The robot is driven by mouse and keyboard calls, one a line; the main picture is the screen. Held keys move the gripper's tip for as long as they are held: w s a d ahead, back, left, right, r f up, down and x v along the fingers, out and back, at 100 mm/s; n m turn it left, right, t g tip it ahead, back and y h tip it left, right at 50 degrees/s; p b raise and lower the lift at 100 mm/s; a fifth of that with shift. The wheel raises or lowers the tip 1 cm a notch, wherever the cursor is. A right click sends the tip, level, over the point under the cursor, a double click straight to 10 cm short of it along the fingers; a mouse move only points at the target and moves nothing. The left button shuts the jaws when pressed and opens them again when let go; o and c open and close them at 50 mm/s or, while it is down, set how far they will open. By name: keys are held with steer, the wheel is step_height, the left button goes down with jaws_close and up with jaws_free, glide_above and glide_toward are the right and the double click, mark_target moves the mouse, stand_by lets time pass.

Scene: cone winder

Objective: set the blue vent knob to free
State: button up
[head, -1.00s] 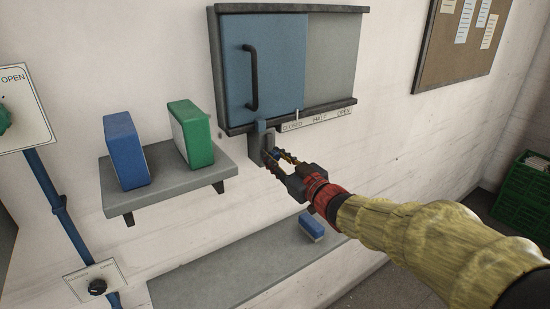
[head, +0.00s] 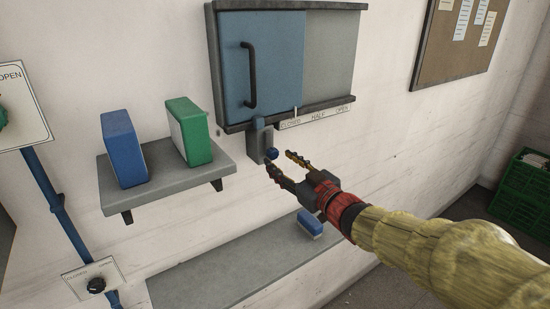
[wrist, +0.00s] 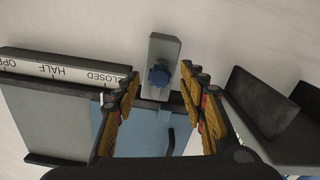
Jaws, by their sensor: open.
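The blue knob (head: 271,153) sits on a small grey plate (head: 257,146) just below the left part of the wall cabinet. In the wrist view the blue knob (wrist: 159,75) shows on its plate (wrist: 163,50), between the lines of the two fingers. My gripper (head: 279,160) is open and empty, with its fingertips pointing at the knob and standing a little off it. I can read no setting marks beside the knob.
The cabinet's blue sliding door (head: 262,65) has a black handle and a label strip (head: 315,116) reading CLOSED, HALF, OPEN. A shelf (head: 170,187) with blue and green binders is left of the knob. A ledge (head: 215,275) with a blue block (head: 310,223) lies below.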

steer(key=v, duration=0.7)
steer(key=shift+s, duration=0.2)
steer(key=shift+d, duration=0.1)
steer(key=s+d+f+m+g+h+b, duration=0.1)
steer(key=s+d+f+m+g+h, duration=0.15)
steer(key=d+f+h, duration=0.4)
steer(key=s+d+f+m+g+h+b, duration=0.15)
steer(key=d+f+m+h, duration=0.25)
steer(key=d+f, duration=0.55)
steer(key=s+a+f+m+g+b, duration=0.1)
steer(key=s+f+b, duration=0.2)
steer(key=s, duration=0.5)
steer(key=s+a+f+m+g+b, duration=0.1)
steer(key=s+f+b, duration=0.3)
steer(key=s, duration=0.4)
steer(key=s+f+m+g+b, duration=0.1)
steer(key=s+f+g+b, duration=0.2)
steer(key=s, duration=0.6)
steer(key=shift+a+f+b, duration=0.25)
steer(key=shift+a+b, duration=0.15)
steer(key=shift+b, duration=0.25)
